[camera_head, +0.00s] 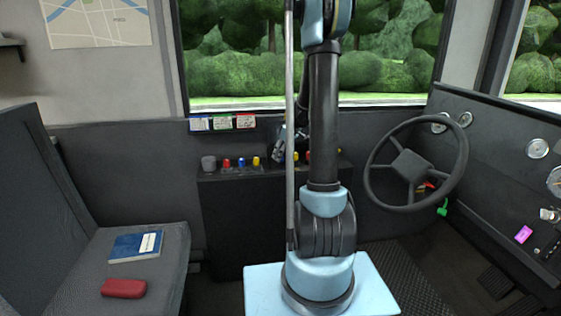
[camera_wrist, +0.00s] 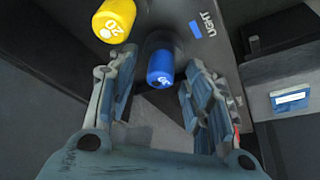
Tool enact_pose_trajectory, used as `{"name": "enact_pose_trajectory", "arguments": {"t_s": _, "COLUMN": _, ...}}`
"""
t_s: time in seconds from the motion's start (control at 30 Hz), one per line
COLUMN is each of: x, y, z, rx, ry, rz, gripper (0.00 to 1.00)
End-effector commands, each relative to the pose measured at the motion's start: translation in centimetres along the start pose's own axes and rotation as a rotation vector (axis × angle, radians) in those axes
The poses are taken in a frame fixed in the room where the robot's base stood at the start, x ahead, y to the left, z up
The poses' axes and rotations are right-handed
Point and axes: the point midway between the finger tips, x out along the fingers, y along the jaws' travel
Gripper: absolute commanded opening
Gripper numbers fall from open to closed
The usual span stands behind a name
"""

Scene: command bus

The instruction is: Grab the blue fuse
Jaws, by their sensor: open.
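A blue fuse (camera_wrist: 160,68) with a white mark on its end shows in the wrist view, between the two fingers of my gripper. A blue fuse (camera_head: 241,163) also stands in the row on the dark console in the head view; I cannot tell for certain that it is the same one. My gripper (camera_head: 279,152) is open, above the console and right of that fuse in the head view. In the wrist view its fingers lie on either side of the blue fuse, and no grip shows.
A yellow fuse (camera_wrist: 114,20) is close to the blue one, beyond the left finger. The steering wheel (camera_head: 415,165) is at right, the seat (camera_head: 75,285) at left.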

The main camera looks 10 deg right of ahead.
Motion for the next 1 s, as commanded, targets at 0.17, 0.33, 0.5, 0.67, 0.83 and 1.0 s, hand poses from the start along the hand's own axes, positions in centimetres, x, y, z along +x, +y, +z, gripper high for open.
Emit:
{"name": "enact_pose_trajectory", "arguments": {"t_s": 0.17, "x": 0.0, "y": 0.0, "z": 0.0, "rx": 0.000, "ry": 0.000, "rz": 0.000, "gripper": 0.19}}
{"name": "enact_pose_trajectory", "arguments": {"t_s": 0.33, "x": 0.0, "y": 0.0, "z": 0.0, "rx": 0.000, "ry": 0.000, "rz": 0.000, "gripper": 0.09}}
{"name": "enact_pose_trajectory", "arguments": {"t_s": 0.5, "x": 0.0, "y": 0.0, "z": 0.0, "rx": 0.000, "ry": 0.000, "rz": 0.000, "gripper": 0.09}}
{"name": "enact_pose_trajectory", "arguments": {"t_s": 0.67, "x": -0.6, "y": 0.0, "z": -0.2, "rx": 0.000, "ry": 0.000, "rz": 0.000, "gripper": 0.09}}
{"name": "enact_pose_trajectory", "arguments": {"t_s": 0.83, "x": -2.7, "y": 0.0, "z": -1.1, "rx": 0.000, "ry": 0.000, "rz": 0.000, "gripper": 0.09}}
{"name": "enact_pose_trajectory", "arguments": {"t_s": 1.0, "x": -5.4, "y": 0.0, "z": -2.2, "rx": 0.000, "ry": 0.000, "rz": 0.000, "gripper": 0.09}}
